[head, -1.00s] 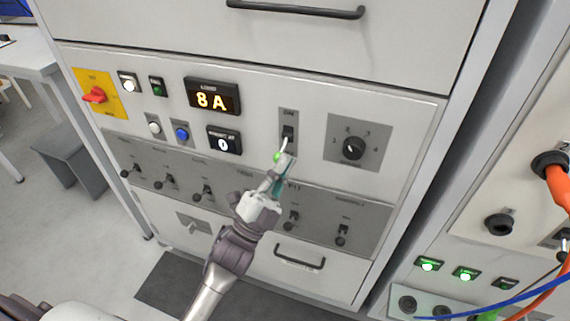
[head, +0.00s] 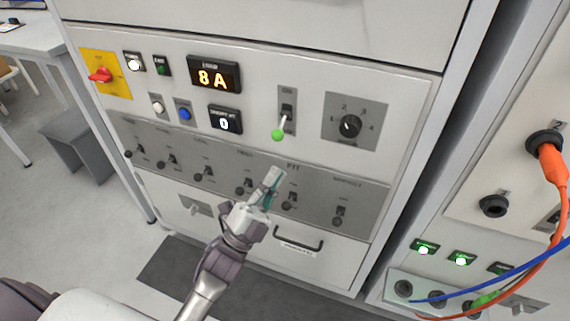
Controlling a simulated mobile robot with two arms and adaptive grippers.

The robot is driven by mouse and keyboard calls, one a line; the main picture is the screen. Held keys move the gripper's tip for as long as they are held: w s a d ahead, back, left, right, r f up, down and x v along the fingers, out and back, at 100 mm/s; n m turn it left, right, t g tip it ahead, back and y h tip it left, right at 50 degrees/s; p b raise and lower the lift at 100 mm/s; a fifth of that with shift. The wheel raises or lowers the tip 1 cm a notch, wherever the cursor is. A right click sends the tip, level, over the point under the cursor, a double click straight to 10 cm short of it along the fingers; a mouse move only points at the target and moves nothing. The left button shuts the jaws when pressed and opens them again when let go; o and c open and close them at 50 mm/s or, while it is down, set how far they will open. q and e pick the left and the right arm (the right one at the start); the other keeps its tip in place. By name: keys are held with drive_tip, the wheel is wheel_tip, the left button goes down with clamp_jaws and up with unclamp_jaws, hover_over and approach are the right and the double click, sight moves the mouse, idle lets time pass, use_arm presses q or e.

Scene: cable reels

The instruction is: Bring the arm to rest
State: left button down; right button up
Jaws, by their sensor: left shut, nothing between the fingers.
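My left gripper (head: 273,178) is in the head view, below the middle of the panel. It is shut with nothing between its fingers. It stands in front of the lower grey strip of switches (head: 330,190), apart from the green-tipped lever (head: 279,134) above it. The lever hangs downward from its slot in a grey plate. My left arm comes in from the bottom left. My right gripper is not in view. Part of the switch strip is hidden behind the gripper.
The cabinet panel carries an 8 A display (head: 214,75), a rotary knob (head: 350,125) and a red switch (head: 100,75). A drawer handle (head: 298,240) sticks out below. At right, an orange plug (head: 551,165) and a blue cable (head: 500,284) hang. Floor shows at left.

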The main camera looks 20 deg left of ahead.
use_arm(q)
drive_tip(key=shift+v, duration=0.9)
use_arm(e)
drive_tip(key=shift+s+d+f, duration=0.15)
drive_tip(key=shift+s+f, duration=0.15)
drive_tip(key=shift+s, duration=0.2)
use_arm(q)
drive_tip(key=shift+w+d+f, duration=0.1)
